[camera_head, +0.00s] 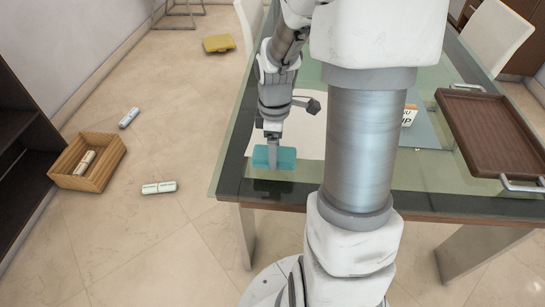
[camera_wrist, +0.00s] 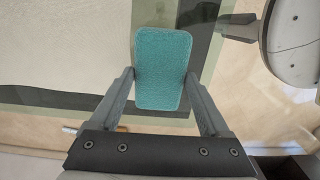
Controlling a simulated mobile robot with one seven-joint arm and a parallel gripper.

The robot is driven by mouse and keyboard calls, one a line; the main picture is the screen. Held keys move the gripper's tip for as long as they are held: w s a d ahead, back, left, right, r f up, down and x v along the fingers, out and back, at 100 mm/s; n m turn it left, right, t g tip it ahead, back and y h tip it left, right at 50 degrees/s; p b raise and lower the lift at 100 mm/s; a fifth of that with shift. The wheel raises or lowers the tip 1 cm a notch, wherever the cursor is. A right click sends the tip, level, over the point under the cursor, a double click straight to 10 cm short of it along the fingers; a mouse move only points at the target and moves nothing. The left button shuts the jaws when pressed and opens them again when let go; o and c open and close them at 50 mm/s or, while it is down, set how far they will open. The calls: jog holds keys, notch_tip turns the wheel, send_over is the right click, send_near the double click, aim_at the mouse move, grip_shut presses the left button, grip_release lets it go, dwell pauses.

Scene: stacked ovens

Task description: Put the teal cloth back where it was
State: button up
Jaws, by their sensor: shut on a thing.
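The teal cloth (camera_head: 286,158) is a small rounded block-like piece at the near left corner of the glass table (camera_head: 420,181). In the wrist view the teal cloth (camera_wrist: 163,68) stands between the fingers. My gripper (camera_head: 272,160) points down at it, and in the wrist view my gripper (camera_wrist: 160,85) is shut on its sides. I cannot tell whether the cloth touches the glass. A white sheet (camera_head: 312,130) lies on the table just behind it.
A brown tray (camera_head: 490,130) with metal handles is on the right of the table. A wooden crate (camera_head: 105,165) stands on the floor at left, with rolled items (camera_head: 158,187) near it. A yellow object (camera_head: 218,43) lies farther back. My arm hides the table's middle.

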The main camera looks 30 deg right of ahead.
notch_tip(320, 180, down, 4)
jog(key=shift+r+b, duration=0.15)
jog(key=shift+b, duration=0.45)
jog(key=shift+r, duration=0.1)
jog(key=o, duration=1)
notch_tip(320, 180, up, 12)
jog(key=p, duration=0.4)
